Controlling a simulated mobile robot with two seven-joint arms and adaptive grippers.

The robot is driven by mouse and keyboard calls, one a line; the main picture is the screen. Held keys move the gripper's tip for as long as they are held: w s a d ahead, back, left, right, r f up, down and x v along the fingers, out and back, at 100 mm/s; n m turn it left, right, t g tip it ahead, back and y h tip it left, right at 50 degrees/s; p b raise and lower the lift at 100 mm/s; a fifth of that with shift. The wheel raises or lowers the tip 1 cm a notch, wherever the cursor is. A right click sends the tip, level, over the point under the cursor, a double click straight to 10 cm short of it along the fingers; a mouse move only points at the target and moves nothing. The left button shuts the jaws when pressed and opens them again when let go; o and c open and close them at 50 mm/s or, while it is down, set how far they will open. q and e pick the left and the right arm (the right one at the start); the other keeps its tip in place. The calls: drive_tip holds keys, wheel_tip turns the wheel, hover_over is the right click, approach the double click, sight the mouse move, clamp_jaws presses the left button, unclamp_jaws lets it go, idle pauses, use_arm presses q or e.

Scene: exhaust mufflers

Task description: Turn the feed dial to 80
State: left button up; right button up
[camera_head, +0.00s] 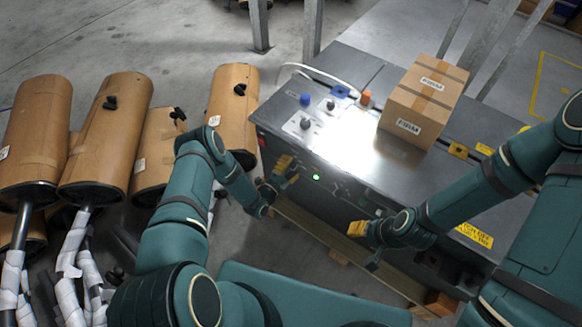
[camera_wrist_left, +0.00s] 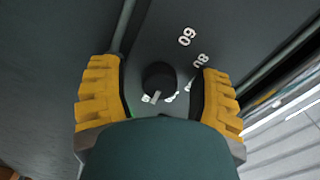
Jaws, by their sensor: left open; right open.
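The feed dial (camera_wrist_left: 158,77) is a dark round knob on a dark panel in the left wrist view. White numerals 60 and 80 are printed beside it; other white marks are partly hidden, and its setting cannot be read. My left gripper (camera_head: 279,178) is at the front face of the grey machine (camera_head: 265,118). Its yellow fingers are open, one on each side of the dial, with visible gaps. In the head view I cannot make out the dial near this gripper. My right gripper (camera_head: 366,240) is open and empty near the machine's front, further right.
A cardboard box (camera_head: 424,100), dark knobs (camera_head: 305,123), a blue button (camera_head: 305,99) and an orange part (camera_head: 366,97) are on the machine's top. A green light (camera_head: 316,177) glows on the front. Wrapped mufflers (camera_head: 108,135) stand at left.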

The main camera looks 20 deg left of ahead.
use_arm(q)
drive_tip(key=shift+o, duration=0.2)
clamp_jaws()
drive_tip(key=shift+n, duration=0.3)
drive_tip(key=n, duration=1.1)
drive_tip(key=shift+n, duration=0.3)
drive_tip(key=n, duration=0.6)
drive_tip(key=shift+f, duration=0.1)
drive_tip(key=n, duration=0.6)
drive_tip(key=shift+n, duration=0.3)
